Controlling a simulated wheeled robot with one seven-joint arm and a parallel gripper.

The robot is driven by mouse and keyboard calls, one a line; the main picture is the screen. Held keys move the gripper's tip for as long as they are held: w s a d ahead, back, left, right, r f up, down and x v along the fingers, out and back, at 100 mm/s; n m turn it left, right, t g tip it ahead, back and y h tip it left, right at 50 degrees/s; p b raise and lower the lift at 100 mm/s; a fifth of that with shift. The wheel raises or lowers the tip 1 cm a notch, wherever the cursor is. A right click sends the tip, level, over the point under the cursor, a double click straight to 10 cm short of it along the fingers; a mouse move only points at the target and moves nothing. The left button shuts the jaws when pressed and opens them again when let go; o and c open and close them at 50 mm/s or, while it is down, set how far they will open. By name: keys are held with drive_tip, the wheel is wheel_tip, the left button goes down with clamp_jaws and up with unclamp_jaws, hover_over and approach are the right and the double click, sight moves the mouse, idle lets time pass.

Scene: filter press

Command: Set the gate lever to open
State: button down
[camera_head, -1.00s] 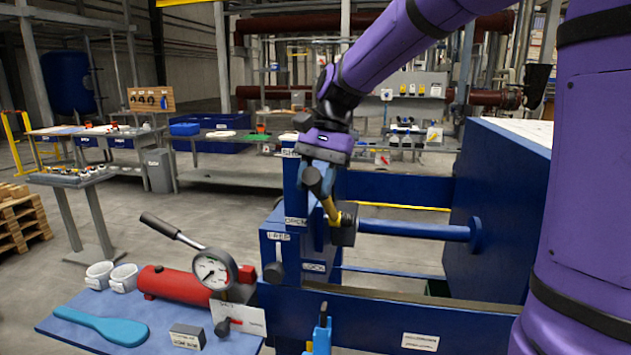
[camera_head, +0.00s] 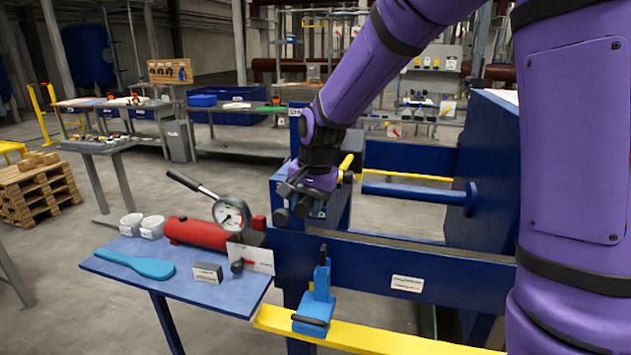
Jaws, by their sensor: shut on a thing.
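My gripper (camera_head: 298,192) is low at the front of the blue frame post, tipped down and left. It is shut on the gate lever, whose held end is mostly hidden by the gripper. A short yellow part (camera_head: 346,164) of the lever shows just right of my wrist. A dark round knob (camera_head: 281,217) shows just below left of the gripper. The post's upper label (camera_head: 296,112) shows above my wrist, too small to read. The OPEN label is hidden behind my arm, so the lever's exact setting cannot be told.
A blue clamp (camera_head: 316,300) stands on a yellow beam (camera_head: 375,338) in front. A blue rod (camera_head: 415,192) lies right of the gripper.

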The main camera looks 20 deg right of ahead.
sight(311, 208)
wheel_tip(311, 208, down, 7)
drive_tip(key=t+h, duration=0.1)
drive_tip(key=t, duration=0.1)
drive_tip(key=shift+s+a+r, duration=0.2)
drive_tip(key=shift+s+a, duration=0.05)
drive_tip(key=shift+s, duration=0.2)
drive_tip(key=shift+f, duration=0.2)
drive_tip(key=c, duration=0.8)
unclamp_jaws()
drive_tip(key=shift+o, duration=0.3)
drive_tip(key=shift+r, duration=0.15)
drive_tip(key=v, duration=1)
drive_tip(key=shift+a+r, duration=0.1)
drive_tip(key=shift+r, duration=0.15)
